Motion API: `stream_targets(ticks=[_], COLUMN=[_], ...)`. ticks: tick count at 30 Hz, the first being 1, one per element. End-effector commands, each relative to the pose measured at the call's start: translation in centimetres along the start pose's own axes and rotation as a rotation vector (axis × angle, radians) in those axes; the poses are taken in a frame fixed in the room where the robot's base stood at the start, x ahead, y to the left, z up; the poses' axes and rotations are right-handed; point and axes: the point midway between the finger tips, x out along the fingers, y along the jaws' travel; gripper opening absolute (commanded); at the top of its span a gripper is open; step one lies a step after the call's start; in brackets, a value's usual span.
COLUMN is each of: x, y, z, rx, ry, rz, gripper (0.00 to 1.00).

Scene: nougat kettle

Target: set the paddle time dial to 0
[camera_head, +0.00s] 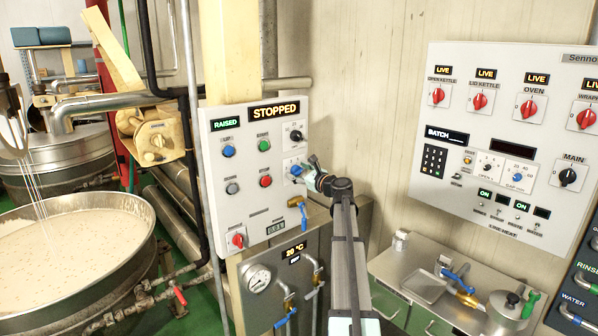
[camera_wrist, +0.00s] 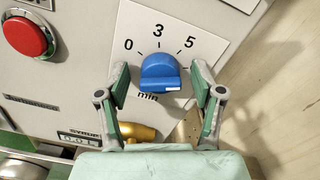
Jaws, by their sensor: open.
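The paddle time dial is a blue knob (camera_wrist: 160,72) on a white plate marked 0, 3, 5 and "min" in the wrist view. Its raised grip lies roughly level, with a white mark at its lower right. I cannot tell which number it points to. My gripper (camera_wrist: 161,76) is open, with one green-padded finger on each side of the knob and gaps showing. In the head view the dial (camera_head: 296,170) is at the right edge of the kettle panel, partly hidden by my gripper (camera_head: 309,175).
A red button (camera_wrist: 28,35) is left of the dial plate. A black knob (camera_head: 296,135) sits above the dial, and a blue-handled valve (camera_head: 303,215) below it. The open kettle (camera_head: 75,250) stands at left. Another control panel (camera_head: 510,140) hangs at right above a steel counter.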

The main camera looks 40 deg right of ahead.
Motion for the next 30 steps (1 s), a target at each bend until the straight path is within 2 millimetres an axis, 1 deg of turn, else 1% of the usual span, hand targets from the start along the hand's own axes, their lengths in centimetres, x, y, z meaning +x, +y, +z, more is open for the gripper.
stream_targets(ticks=[7, 8, 9, 11, 12, 13, 23, 30], x=[0.04, 0.04, 0.04, 0.04, 0.04, 0.04, 0.07, 0.1], y=[0.01, 0.01, 0.01, 0.0, 0.0, 0.0, 0.04, 0.17], z=[-0.03, -0.03, -0.03, -0.03, -0.03, -0.03, -0.14, -0.44], rx=[0.0, 0.0, 0.0, 0.0, 0.0, 0.0, -0.02, -0.122], ry=[0.0, 0.0, 0.0, 0.0, 0.0, 0.0, 0.0, -0.001], rz=[0.0, 0.0, 0.0, 0.0, 0.0, 0.0, -0.001, -0.001], gripper=[0.67, 0.6, 0.46, 0.25, 0.1, 0.08, 0.08, 0.08])
